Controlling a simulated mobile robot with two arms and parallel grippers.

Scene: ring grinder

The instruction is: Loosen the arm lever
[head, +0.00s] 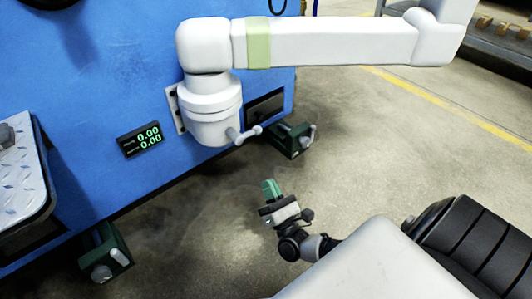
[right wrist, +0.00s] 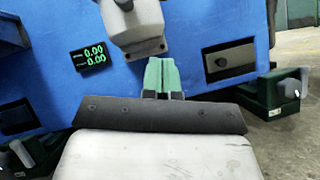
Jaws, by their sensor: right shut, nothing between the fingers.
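The arm lever (head: 246,135) is a small grey handle with a rounded end. It sticks out to the right from the base of the white machine arm (head: 330,42), which is mounted on the blue machine. My right gripper (head: 270,187) has green fingertips, pressed together and empty. In the head view it is below and right of the lever, apart from it. In the right wrist view the shut green fingers (right wrist: 161,75) point at the blue machine, just below the white arm base (right wrist: 135,25); I cannot make out the lever there. My left gripper is not in view.
The blue machine (head: 100,75) carries a green digital display (head: 141,139) reading 0.00 twice. Green machine feet stand at the lower left (head: 105,252) and right of the arm base (head: 291,140). A metal step plate (head: 20,180) is at far left. Concrete floor around my gripper is clear.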

